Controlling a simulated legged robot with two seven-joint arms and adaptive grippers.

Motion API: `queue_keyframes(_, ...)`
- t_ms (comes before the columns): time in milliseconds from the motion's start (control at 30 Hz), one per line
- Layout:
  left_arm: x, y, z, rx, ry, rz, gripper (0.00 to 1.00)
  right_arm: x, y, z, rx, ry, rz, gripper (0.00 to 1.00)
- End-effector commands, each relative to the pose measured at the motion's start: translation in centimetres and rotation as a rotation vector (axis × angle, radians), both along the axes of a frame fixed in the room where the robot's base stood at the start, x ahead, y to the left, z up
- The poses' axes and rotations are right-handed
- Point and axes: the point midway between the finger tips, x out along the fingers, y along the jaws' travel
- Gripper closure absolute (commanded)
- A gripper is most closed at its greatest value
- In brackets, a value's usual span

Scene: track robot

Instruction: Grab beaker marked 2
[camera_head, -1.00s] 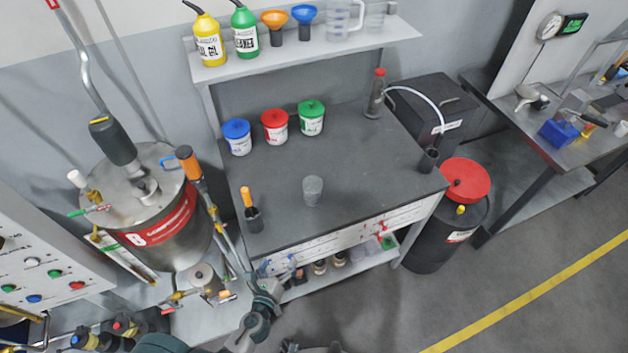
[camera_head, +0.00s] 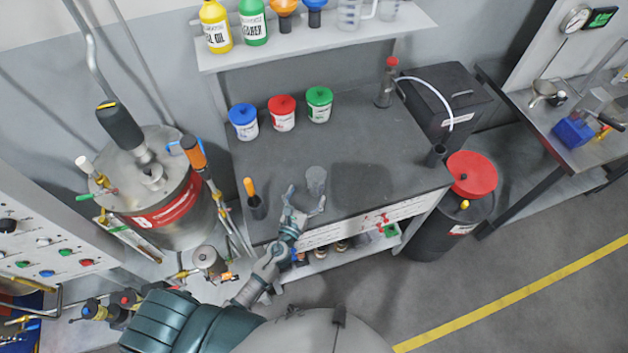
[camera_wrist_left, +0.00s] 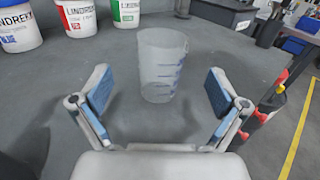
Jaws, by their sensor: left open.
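A small clear beaker (camera_head: 316,180) stands upright on the dark bench top (camera_head: 370,150) near its front edge. It also shows in the left wrist view (camera_wrist_left: 160,65), with blue graduation marks; I cannot read a number on it. My left gripper (camera_head: 306,196) is open at the bench's front edge, just in front of the beaker. In the left wrist view the two blue-padded fingers (camera_wrist_left: 158,95) are spread to either side, with the beaker between and slightly beyond them. Two more clear vessels, a jug (camera_head: 350,14) and a beaker (camera_head: 390,10), stand on the upper shelf. My right gripper is not in view.
Blue (camera_head: 243,121), red (camera_head: 282,113) and green-lidded tubs (camera_head: 319,104) stand at the bench's back left. An orange-handled tool in a dark holder (camera_head: 255,205) stands left of the gripper. A red-capped bottle (camera_head: 386,84) stands at the back. The bench right of the beaker is clear.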

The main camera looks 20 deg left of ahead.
Motion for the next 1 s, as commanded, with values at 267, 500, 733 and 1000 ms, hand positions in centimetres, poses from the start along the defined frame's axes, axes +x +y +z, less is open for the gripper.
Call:
queue_keyframes(267,2.5,-0.2,0.1,-0.002,-0.001,0.001,0.02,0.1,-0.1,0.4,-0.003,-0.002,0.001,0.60)
queue_keyframes(500,6.3,-0.2,0.0,-0.005,0.001,0.001,0.02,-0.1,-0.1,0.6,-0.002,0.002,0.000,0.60)
queue_keyframes(733,7.0,-0.4,0.0,-0.003,0.001,0.000,0.02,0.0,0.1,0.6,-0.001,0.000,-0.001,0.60)
queue_keyframes(1000,7.0,-0.5,0.0,-0.002,0.001,0.000,0.47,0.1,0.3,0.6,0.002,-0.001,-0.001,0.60)
